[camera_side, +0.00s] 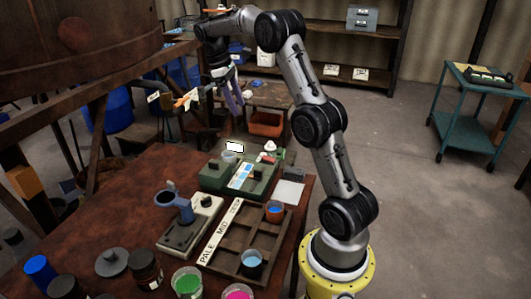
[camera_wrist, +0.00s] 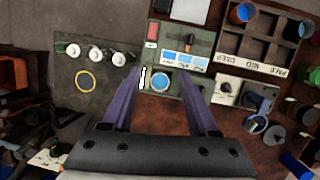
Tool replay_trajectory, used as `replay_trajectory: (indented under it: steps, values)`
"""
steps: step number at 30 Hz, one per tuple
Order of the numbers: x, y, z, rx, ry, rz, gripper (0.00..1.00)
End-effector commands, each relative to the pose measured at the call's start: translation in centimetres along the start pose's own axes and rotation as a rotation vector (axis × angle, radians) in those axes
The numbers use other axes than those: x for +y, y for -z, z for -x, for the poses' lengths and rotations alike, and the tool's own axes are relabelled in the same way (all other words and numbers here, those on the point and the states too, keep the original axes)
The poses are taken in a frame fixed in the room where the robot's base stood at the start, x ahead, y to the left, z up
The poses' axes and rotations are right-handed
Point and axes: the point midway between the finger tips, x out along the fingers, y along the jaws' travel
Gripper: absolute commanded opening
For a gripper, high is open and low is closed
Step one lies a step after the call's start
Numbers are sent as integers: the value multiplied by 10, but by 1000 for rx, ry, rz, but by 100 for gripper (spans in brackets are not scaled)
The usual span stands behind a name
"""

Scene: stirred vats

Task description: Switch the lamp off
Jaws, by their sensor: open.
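A green box (camera_side: 212,180) stands on the brown table and also shows in the wrist view (camera_wrist: 170,42). A small bright white panel, which looks like the lit lamp (camera_side: 235,147), is at its back edge. It glows in the wrist view too (camera_wrist: 143,77), beside a round dish of blue liquid (camera_wrist: 159,82). The box carries a blue strip card (camera_wrist: 181,60), a small black lever or knob (camera_wrist: 190,39) and a red part (camera_wrist: 152,31). My gripper (camera_side: 232,98) is open and empty, high above and behind the box. Its purple fingers (camera_wrist: 161,76) show in the wrist view.
A wooden tray (camera_side: 229,257) labelled PALE, MID, DEEP holds cups. A grey device (camera_side: 190,228) with a knob and blue-grey cup stands left of it. Paint pots stand at the front edge. A large vat (camera_side: 75,40) and wooden beams are at left.

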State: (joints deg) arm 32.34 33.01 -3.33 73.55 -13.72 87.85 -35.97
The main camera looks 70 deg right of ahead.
Motion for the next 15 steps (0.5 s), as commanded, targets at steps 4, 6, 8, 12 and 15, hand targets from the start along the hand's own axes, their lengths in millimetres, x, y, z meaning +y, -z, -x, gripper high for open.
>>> replay_trajectory:
  steps: [4,6,8,12,15]
  values:
    - [29,2,-51,-66,65,-48,60]
    - [34,-1,-67,-89,90,-59,60]
    - [37,-4,-75,-100,103,-68,60]
    - [39,-8,-84,-102,107,-77,60]
    - [37,-10,-98,-103,108,-76,60]
